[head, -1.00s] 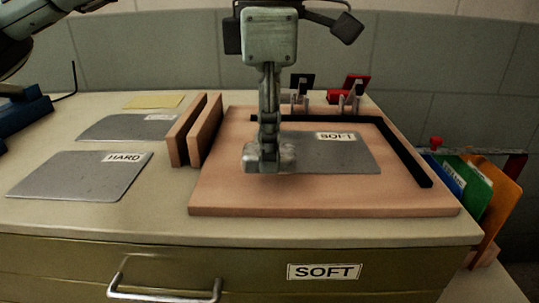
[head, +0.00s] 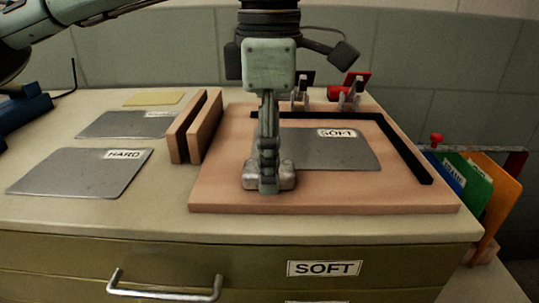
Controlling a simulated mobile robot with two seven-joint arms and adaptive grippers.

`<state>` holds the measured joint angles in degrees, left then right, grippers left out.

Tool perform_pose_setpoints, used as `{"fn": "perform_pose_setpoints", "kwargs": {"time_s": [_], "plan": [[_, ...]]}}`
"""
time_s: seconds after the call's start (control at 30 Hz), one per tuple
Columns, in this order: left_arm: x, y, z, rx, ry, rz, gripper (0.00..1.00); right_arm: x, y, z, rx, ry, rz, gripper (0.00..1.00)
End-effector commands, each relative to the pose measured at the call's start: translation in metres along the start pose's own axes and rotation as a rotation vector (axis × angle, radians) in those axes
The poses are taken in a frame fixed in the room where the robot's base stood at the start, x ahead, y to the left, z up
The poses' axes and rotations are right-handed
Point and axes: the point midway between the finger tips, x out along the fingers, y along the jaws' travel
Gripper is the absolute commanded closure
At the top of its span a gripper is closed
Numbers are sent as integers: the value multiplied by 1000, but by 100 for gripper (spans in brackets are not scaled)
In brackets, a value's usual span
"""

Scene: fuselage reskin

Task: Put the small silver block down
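My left gripper (head: 268,185) points straight down over the front left part of the wooden board (head: 350,195). Its fingers show edge-on, in line with each other, and are shut on the small silver block (head: 287,178). The block sticks out on both sides of the fingers, at or just above the board; I cannot tell if it touches. It is beside the front left corner of the grey sheet labelled SOFT (head: 335,152), which lies on the board. My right gripper is not in view.
Black strips (head: 405,155) edge the board's back and right, with red-handled clamps (head: 350,90) behind. Two wooden bars (head: 203,128) stand to the left. A sheet labelled HARD (head: 80,175) and others lie farther left. Coloured folders (head: 500,200) stand at the right.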

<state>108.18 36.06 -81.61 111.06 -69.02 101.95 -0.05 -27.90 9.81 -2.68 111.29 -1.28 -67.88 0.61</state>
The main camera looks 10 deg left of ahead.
Motion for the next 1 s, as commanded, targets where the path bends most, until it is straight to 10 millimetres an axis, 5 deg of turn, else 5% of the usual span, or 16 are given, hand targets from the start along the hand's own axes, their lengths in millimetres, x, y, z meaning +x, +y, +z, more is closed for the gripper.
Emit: {"fn": "perform_pose_setpoints", "kwargs": {"time_s": [0.27,0.8,0.9,1.0], "plan": [[-7,0,0,0,0,1,42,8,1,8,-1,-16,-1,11],[-110,0,1,2,0,1,42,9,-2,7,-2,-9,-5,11],[-118,0,1,2,3,-1,38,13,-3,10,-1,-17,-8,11],[-102,0,6,6,42,-3,38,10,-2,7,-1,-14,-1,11]]}}
